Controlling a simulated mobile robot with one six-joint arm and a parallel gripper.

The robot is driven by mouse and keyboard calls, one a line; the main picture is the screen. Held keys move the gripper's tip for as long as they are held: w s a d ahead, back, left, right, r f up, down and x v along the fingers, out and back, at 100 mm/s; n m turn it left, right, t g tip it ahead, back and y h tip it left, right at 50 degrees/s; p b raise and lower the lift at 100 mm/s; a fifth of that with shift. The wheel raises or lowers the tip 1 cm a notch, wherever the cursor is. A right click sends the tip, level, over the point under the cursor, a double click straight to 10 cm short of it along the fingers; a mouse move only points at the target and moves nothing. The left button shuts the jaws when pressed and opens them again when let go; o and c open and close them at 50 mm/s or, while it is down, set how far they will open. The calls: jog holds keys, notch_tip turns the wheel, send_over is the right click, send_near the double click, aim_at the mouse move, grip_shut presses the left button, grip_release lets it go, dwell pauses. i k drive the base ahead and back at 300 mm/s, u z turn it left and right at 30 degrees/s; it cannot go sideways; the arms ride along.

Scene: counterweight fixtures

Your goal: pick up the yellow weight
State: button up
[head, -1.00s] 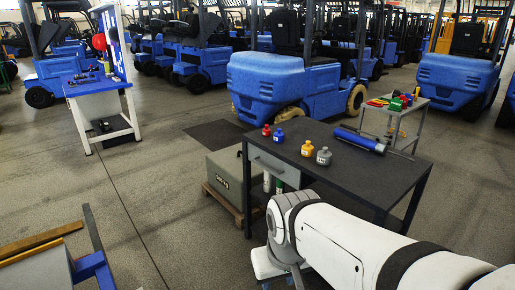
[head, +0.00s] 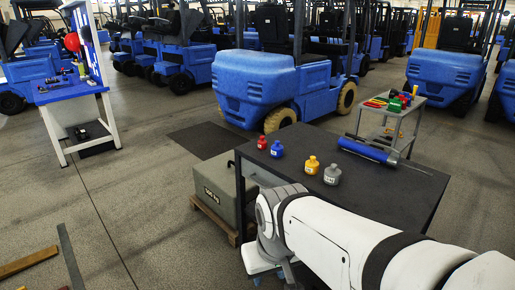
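The yellow weight (head: 312,165) stands upright on the dark table (head: 275,184), a small bottle-shaped piece with a knob on top and a pale label. A grey weight (head: 332,175) stands close to its right. A blue weight (head: 277,149) and a red weight (head: 262,142) stand farther left along the same table. My white arm reaches in from the lower right, in front of the table's near side. My gripper cannot be made out. Nothing touches the yellow weight.
A blue cylinder (head: 368,150) lies at the table's right end. A grey crate (head: 224,190) on a pallet stands by the table's left. A small cart (head: 389,122) with tools is behind it. Blue forklifts fill the back.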

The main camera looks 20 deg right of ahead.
aim_at(311, 165)
jog(key=u, duration=0.05)
jog(key=i, duration=1.3)
jog(key=z, duration=1.55)
jog(key=i, duration=0.5)
jog(key=u, duration=0.1)
